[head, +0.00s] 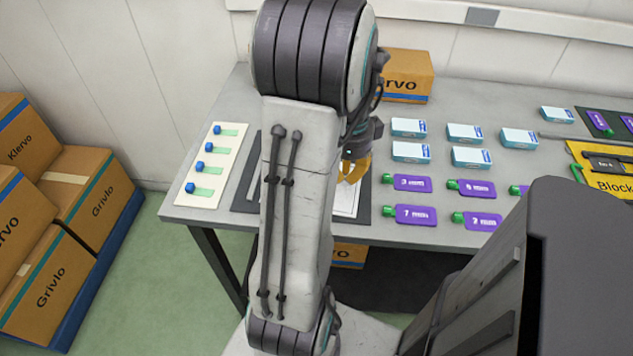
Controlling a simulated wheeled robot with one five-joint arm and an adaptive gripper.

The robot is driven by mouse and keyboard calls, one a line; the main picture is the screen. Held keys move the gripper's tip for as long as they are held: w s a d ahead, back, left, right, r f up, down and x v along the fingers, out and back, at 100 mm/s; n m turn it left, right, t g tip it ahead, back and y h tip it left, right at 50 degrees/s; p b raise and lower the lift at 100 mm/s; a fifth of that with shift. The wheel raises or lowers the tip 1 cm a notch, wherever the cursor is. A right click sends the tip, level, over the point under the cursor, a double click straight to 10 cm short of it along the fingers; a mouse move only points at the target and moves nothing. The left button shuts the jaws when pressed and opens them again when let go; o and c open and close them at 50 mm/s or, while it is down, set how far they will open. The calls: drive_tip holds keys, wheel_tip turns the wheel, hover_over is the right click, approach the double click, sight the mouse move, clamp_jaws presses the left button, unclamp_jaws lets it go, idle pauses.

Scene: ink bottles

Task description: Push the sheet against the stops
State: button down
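A white sheet (347,202) lies on a dark board (374,214) near the table's front edge. My arm hides most of the sheet and the middle of the board; a strip of the board shows to the left of the arm. My gripper (353,176), with yellow fingers, points down over or at the sheet's visible far part. I cannot tell whether it touches the sheet, and its fingers are partly hidden, so their opening is unclear. I cannot make out the stops.
Purple bottles with green caps (416,215) lie right of the board, with white-blue boxes (411,152) behind them. A cream card (213,165) with blue-capped items lies left. A carton (408,75) stands behind; cartons (88,187) are stacked on the floor left.

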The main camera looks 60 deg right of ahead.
drive_tip(key=shift+f+b, duration=1.4)
drive_tip(key=shift+f, duration=0.25)
drive_tip(key=shift+w+d, duration=0.1)
idle(0.4)
drive_tip(key=shift+w+d, duration=0.2)
drive_tip(key=shift+w+d+f+p, duration=0.15)
drive_tip(key=shift+w+d+p, duration=0.65)
drive_tip(key=shift+w+d, duration=0.9)
idle(0.6)
drive_tip(key=shift+w+a, duration=0.1)
drive_tip(key=shift+r+p, duration=2.9)
drive_tip(key=shift+r, duration=0.65)
